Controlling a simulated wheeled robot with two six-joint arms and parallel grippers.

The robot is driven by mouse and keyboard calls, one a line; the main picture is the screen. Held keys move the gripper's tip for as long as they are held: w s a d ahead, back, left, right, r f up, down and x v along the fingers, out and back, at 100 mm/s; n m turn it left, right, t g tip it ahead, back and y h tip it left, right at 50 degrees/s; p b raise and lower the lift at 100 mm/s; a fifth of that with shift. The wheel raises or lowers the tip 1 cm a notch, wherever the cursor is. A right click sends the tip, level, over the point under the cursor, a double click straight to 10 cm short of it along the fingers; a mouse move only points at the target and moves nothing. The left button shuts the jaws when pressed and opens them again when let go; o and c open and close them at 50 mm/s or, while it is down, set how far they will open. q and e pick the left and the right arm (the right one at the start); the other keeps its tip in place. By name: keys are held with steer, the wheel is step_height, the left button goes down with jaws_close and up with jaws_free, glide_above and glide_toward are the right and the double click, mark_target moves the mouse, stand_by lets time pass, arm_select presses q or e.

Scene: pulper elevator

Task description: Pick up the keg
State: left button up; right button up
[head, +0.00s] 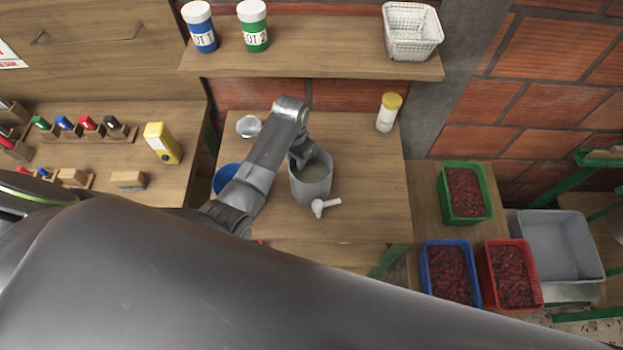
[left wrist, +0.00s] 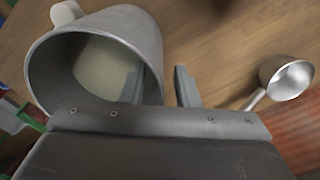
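The keg (head: 311,186) is a grey, open-topped cylinder holding pale liquid, with a white spigot (head: 325,206) low on its front. It stands upright on the wooden table. My left gripper (head: 301,160) is at the keg's rim, on its upper left side. In the left wrist view, the keg (left wrist: 140,38) fills the upper left, and the fingers of the left gripper (left wrist: 158,88) are apart. One finger is over the mouth and the other outside, with the wall between them and a visible gap at the outer finger. My right gripper is out of view.
A metal scoop (head: 249,126) and blue bowl (head: 227,178) lie left of the keg. A yellow-capped bottle (head: 388,112) stands at the back right. A shelf (head: 330,62) hangs above. Crates of red fruit (head: 450,271) sit at the right. Table right of the keg is clear.

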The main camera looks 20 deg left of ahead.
arm_select(q)
steer(key=shift+f, duration=1)
jaws_close()
stand_by(0.7)
steer(key=shift+w+r, duration=0.15)
